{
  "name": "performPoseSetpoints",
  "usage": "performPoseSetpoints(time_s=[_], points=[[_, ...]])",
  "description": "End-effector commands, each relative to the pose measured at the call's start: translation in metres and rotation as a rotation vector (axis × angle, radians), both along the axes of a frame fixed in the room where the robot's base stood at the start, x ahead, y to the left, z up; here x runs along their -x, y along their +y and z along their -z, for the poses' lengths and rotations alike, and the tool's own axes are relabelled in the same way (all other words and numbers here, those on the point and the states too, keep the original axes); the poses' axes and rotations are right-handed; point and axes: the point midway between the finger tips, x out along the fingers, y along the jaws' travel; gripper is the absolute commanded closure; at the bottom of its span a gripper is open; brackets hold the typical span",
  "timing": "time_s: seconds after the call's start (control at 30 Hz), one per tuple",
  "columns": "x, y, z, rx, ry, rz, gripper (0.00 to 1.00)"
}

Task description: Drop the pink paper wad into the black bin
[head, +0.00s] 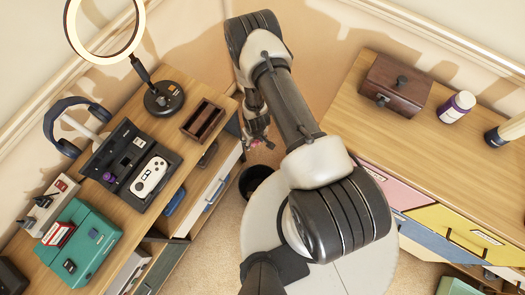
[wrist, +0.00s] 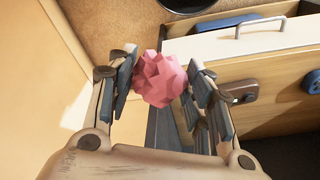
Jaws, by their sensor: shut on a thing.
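The pink paper wad (wrist: 159,79) is a crumpled, faceted ball between the fingers of my gripper (wrist: 158,85) in the wrist view. The fingers are shut on it from both sides. In the head view the gripper (head: 257,138) is small, beside the left desk's end, with a bit of pink (head: 256,143) showing. The black bin (head: 253,180) stands on the floor just below the gripper in the head view, partly hidden by my arm and base. In the wrist view only part of a dark round shape, likely the bin (wrist: 187,4), shows at the top edge.
A second desk (head: 345,110) stands at right with a wooden box (head: 396,84).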

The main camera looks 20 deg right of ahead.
Motion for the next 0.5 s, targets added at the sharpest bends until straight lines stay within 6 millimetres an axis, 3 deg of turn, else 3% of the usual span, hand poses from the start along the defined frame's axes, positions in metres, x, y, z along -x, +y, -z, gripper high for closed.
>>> performPoseSetpoints(time_s=[0.03, 0.2, 0.4, 0.5], points=[[0.010, 0.000, 0.031, 0.000, 0.007, -0.010, 0.61], [0.037, 0.000, 0.109, -0.003, 0.006, -0.053, 0.61], [0.074, 0.002, 0.179, -0.007, 0.004, -0.093, 0.61], [0.088, 0.003, 0.200, -0.009, 0.003, -0.108, 0.61]])
